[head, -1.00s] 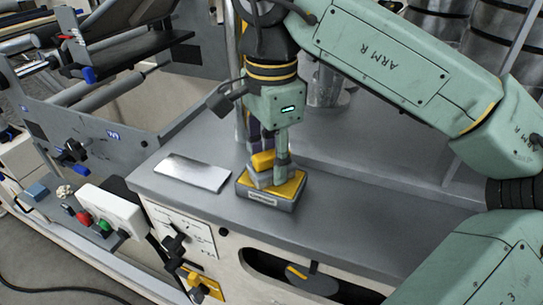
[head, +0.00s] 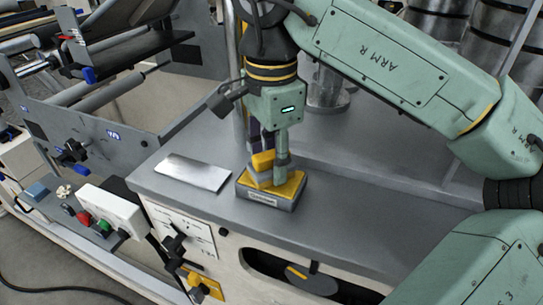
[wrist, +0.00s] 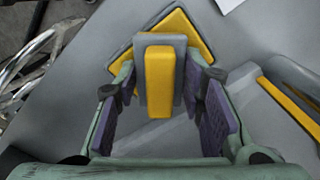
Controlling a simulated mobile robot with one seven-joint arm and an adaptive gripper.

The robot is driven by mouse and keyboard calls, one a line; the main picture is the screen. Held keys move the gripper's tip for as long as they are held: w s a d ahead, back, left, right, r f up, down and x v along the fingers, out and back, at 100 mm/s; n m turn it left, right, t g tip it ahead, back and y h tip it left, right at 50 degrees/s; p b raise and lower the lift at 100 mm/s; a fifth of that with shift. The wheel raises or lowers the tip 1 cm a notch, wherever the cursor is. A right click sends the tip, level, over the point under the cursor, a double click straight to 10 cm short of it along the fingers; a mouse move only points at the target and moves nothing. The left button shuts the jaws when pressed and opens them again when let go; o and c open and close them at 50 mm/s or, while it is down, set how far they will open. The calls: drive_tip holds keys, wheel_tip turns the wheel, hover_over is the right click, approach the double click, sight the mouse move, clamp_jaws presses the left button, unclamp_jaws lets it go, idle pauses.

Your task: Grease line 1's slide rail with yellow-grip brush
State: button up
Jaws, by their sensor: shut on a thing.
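The yellow-grip brush (head: 262,161), a grey block with a yellow grip on top, stands at a grey holder (head: 266,199) with a yellow top and a label on its front. My gripper (head: 268,168) points down over it and is shut on the brush, close above the bench. In the wrist view the brush (wrist: 159,82) lies between the two purple-padded fingers, with the holder (wrist: 203,40) behind it. The finger hides part of the brush in the head view. I cannot tell which part is line 1's slide rail.
A pale metal plate (head: 193,173) lies on the grey bench (head: 350,190) left of the holder. A control box (head: 112,212) with red and green buttons is at the lower left. An oval opening (head: 290,272) is in the bench front. The bench right of the holder is clear.

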sight(271, 154)
drive_tip(key=shift+r+p, duration=2.7)
drive_tip(key=shift+r, duration=0.85)
drive_tip(key=shift+f, duration=0.1)
